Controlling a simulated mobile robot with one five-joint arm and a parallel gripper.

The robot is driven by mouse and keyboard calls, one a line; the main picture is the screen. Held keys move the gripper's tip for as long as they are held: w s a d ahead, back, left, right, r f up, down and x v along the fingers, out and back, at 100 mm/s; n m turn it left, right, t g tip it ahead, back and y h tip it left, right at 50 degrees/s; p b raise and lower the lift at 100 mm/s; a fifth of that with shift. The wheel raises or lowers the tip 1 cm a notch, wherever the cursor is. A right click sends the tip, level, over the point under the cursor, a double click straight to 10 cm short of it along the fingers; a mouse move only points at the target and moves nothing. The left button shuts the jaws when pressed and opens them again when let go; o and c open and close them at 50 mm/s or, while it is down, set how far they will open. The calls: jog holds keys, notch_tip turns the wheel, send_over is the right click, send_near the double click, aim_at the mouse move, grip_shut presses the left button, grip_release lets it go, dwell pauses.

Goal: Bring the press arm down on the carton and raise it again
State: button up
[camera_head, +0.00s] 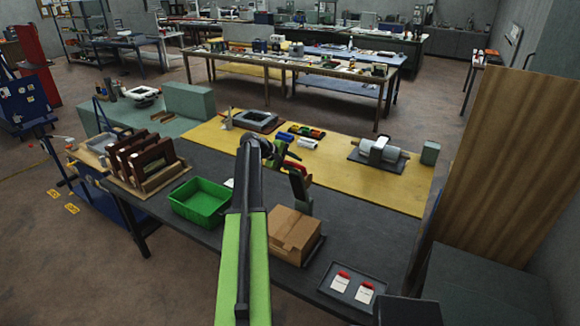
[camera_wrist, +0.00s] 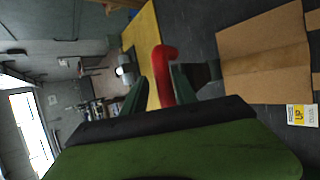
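The brown carton (camera_head: 296,231) sits on a dark base on the near dark table, and its taped top fills the right of the wrist view (camera_wrist: 262,58). The press arm (camera_head: 300,192) stands up behind the carton, raised clear of it. Its red handle (camera_wrist: 164,72) shows in the wrist view between my fingers. My gripper (camera_head: 284,158) is beside the top of the press arm. In the wrist view its two dark fingers (camera_wrist: 158,82) are apart, with a yellow gap visible between the left finger and the handle. Contact at the right finger is unclear.
A green bin (camera_head: 201,203) and a rack of brown panels (camera_head: 146,165) stand left of the carton. A tray (camera_head: 352,292) with two red-topped white items lies right of it. A yellow mat (camera_head: 340,180) lies behind. A wooden panel (camera_head: 510,165) rises at right.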

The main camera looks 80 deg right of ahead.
jog(key=shift+o, duration=0.3)
jog(key=shift+s, duration=0.1)
jog(key=shift+w+a, duration=0.1)
jog(key=shift+w, duration=0.25)
jog(key=p+v, duration=0.7)
jog(key=v, duration=0.4)
jog(key=shift+a+r+p, duration=0.2)
jog(key=shift+r+p, duration=0.1)
jog(key=shift+r, duration=0.05)
jog(key=shift+w, duration=0.1)
